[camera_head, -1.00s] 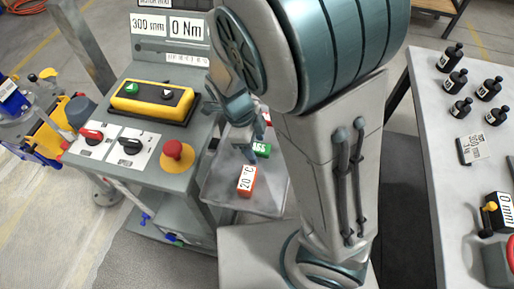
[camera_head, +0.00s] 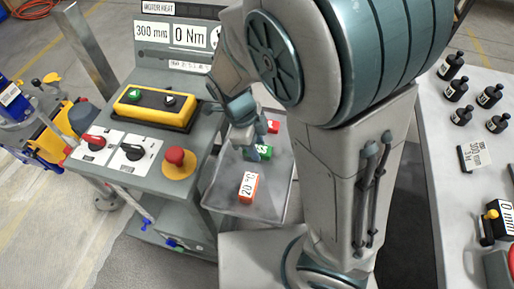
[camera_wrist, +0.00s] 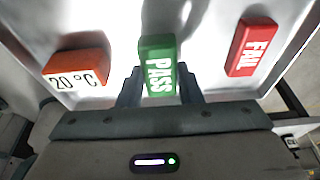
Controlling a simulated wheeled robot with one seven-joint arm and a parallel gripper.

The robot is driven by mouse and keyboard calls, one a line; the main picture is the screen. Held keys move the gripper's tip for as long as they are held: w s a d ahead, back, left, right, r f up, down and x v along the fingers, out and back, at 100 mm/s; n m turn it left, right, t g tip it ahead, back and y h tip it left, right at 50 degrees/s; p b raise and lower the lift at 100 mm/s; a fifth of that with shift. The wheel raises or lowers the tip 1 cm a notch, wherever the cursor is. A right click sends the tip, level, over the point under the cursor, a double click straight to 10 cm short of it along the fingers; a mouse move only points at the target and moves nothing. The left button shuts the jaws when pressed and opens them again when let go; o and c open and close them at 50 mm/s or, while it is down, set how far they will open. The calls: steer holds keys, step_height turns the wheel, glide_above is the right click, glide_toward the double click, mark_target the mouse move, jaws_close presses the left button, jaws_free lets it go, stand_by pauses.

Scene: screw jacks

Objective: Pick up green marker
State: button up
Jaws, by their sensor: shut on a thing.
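The green marker (camera_wrist: 158,66), a block labelled PASS, stands between the two fingers of my gripper (camera_wrist: 160,88) in the wrist view. My gripper is shut on it. In the head view the green marker (camera_head: 262,153) shows at the tray, partly hidden by my gripper (camera_head: 258,148). I cannot tell whether it touches the tray floor.
The grey tray (camera_head: 225,200) also holds an orange block marked 20 °C (camera_head: 248,187) and a red FAIL block (camera_wrist: 252,46), one on each side of the green marker. A control console (camera_head: 140,185) stands to the left. A table with black bottles (camera_head: 456,90) is at right.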

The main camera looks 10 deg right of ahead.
step_height(320, 180, up, 2)
steer(key=shift+r, duration=0.15)
steer(key=s+d+r+p, duration=0.1)
steer(key=s+d+r, duration=0.4)
steer(key=s, duration=0.5)
steer(key=shift+s+r, duration=0.3)
steer(key=shift+r, duration=0.4)
steer(key=w+d+f+n+t+y+b, duration=0.1)
steer(key=w+d+f+n+t+b, duration=0.15)
steer(key=w+n, duration=0.65)
steer(key=w+d+f+n+t+b, duration=0.1)
steer(key=w+d+f+n, duration=0.15)
steer(key=w+n, duration=0.75)
steer(key=w+d+f+n+y+p, duration=0.2)
steer(key=w+d+f+n+p, duration=0.1)
steer(key=w+d+f, duration=0.4)
steer(key=shift+w+d+f+t, duration=0.3)
steer(key=shift+w+f, duration=0.6)
steer(key=shift+w, duration=0.8)
steer(key=shift+a, duration=0.1)
